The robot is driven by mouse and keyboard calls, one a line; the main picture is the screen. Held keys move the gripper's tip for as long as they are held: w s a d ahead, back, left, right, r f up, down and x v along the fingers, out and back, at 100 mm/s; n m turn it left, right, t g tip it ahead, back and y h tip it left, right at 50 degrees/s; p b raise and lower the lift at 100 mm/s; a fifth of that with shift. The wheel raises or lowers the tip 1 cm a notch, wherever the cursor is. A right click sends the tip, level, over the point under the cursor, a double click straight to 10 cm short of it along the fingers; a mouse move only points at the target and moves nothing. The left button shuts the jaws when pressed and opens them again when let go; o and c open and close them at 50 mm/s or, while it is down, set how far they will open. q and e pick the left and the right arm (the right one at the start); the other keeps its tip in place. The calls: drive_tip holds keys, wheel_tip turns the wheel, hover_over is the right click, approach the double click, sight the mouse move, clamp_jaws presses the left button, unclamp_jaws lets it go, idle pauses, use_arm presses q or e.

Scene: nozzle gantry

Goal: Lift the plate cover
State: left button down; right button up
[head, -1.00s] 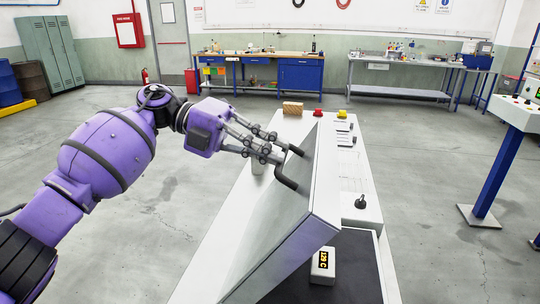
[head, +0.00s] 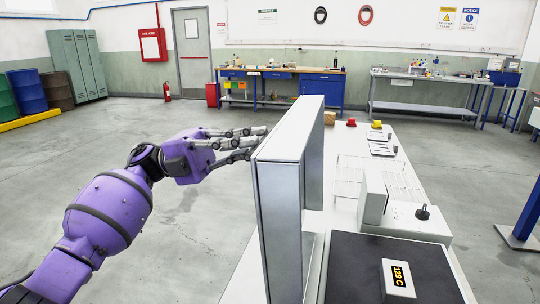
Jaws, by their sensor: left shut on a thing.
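The plate cover (head: 284,160) is a light grey metal box-like lid. It stands about upright at the left side of the dark plate (head: 365,265), with its hollow side facing right. The plate lies uncovered on the white gantry table. My left gripper (head: 258,140) is at the cover's left, outer face near its upper part, shut on the cover's handle. The handle and the fingertips are partly hidden by the cover's edge. My right gripper is out of view.
A small box (head: 398,278) reading 129 C sits on the plate. A white block with a black knob (head: 423,213) and a wire rack (head: 362,175) stand behind the plate. Red (head: 351,122) and yellow (head: 377,125) buttons are at the table's far end. Open floor lies left.

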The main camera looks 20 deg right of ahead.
use_arm(q)
drive_tip(key=shift+w+a+f+g+h+b, duration=0.25)
drive_tip(key=shift+w+a+f+b, duration=0.1)
drive_tip(key=shift+a+f+b, duration=0.2)
drive_tip(key=shift+w+a+f+g+h+b, duration=0.15)
drive_tip(key=shift+w+a+f+h+b, duration=0.1)
drive_tip(key=shift+w+a+f+b, duration=0.25)
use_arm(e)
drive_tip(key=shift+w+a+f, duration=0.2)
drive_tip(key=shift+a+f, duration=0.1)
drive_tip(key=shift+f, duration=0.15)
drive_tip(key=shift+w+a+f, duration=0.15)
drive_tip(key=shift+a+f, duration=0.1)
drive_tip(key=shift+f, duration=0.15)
use_arm(q)
drive_tip(key=shift+s+f, duration=0.1)
drive_tip(key=shift+s, duration=0.1)
drive_tip(key=c, duration=1.9)
unclamp_jaws()
drive_tip(key=shift+o, duration=0.3)
drive_tip(key=shift+r, duration=0.2)
drive_tip(key=v, duration=0.7)
drive_tip(key=shift+w+a, duration=0.2)
